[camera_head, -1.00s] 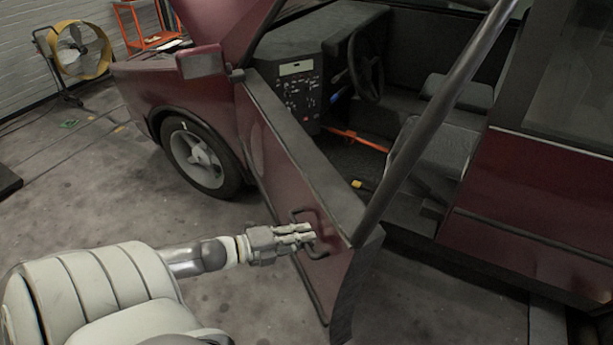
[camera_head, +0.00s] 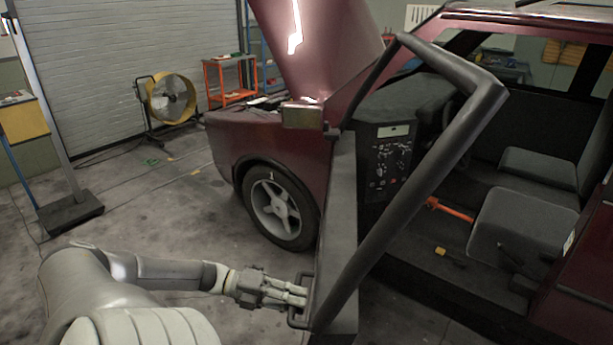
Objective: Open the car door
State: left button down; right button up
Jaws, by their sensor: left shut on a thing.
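The dark red car stands on the right with its front door (camera_head: 343,215) swung open, seen nearly edge-on, with a black window frame above it. The dark door handle (camera_head: 296,318) is on the door's outer face near its rear edge. My left gripper (camera_head: 298,293) is shut on the handle, its fingers at the door's left side. The door's outer panel is mostly hidden at this angle. My right gripper is not in view.
Through the doorway show the front seat (camera_head: 526,226), the dashboard panel (camera_head: 391,160) and an orange bar (camera_head: 450,209). A front wheel (camera_head: 281,207) is left of the door. A yellow fan (camera_head: 170,98) and orange cart (camera_head: 229,82) stand behind.

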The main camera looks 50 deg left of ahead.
pick_arm(q)
jog(key=shift+s+a, duration=0.3)
jog(key=shift+s, duration=0.1)
jog(key=c, duration=1.4)
grip_release()
jog(key=shift+w, duration=0.15)
jog(key=v, duration=1.2)
jog(key=shift+a, duration=0.15)
jog(key=shift+f, duration=0.1)
